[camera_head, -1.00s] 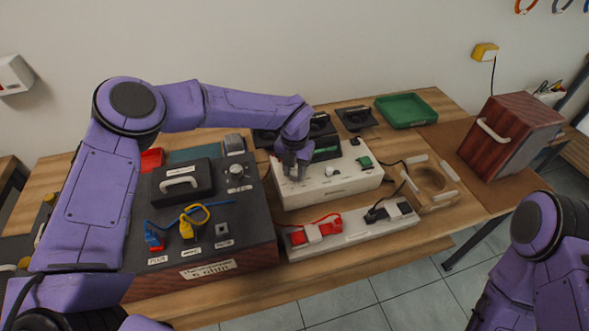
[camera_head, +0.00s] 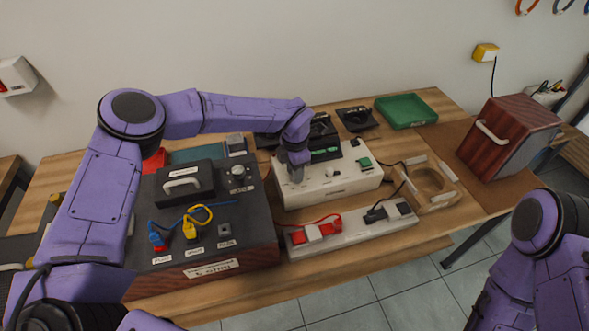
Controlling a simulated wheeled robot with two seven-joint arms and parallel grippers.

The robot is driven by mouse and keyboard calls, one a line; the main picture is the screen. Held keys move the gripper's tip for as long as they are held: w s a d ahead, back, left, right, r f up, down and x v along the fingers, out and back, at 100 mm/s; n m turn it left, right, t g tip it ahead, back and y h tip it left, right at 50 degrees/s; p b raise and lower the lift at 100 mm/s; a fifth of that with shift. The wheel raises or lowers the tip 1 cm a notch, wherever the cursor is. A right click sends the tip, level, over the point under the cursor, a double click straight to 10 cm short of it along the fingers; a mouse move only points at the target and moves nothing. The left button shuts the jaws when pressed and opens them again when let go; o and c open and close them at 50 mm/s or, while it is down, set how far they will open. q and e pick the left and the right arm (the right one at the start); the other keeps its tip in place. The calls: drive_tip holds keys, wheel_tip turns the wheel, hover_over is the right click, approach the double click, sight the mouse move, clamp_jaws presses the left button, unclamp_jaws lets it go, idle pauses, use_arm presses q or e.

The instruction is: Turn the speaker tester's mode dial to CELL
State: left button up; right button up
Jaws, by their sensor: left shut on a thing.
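The speaker tester (camera_head: 345,184) is a white box on the wooden table, with a small knob and a green part on its top. My left gripper (camera_head: 296,178) points down onto the left part of the tester's top. It is shut on the mode dial, which the fingers mostly hide. The dial's markings and the direction it points are too small and covered to read. My right arm (camera_head: 540,235) shows at the lower right; its gripper is out of the picture.
A dark box (camera_head: 205,240) with blue and yellow plugs stands left of the tester. A white strip (camera_head: 355,230) with red and black clips lies in front. A green tray (camera_head: 406,110) and a wooden speaker cabinet (camera_head: 510,135) are at the back and right.

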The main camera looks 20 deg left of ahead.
use_arm(q)
drive_tip(key=shift+m, duration=0.3)
idle(0.4)
drive_tip(key=o, duration=1)
drive_tip(key=shift+d, duration=0.1)
drive_tip(key=shift+o, duration=0.2)
drive_tip(key=shift+w, duration=0.15)
drive_tip(key=shift+r, duration=0.2)
wheel_tip(320, 180, up, 10)
drive_tip(key=b, duration=0.2)
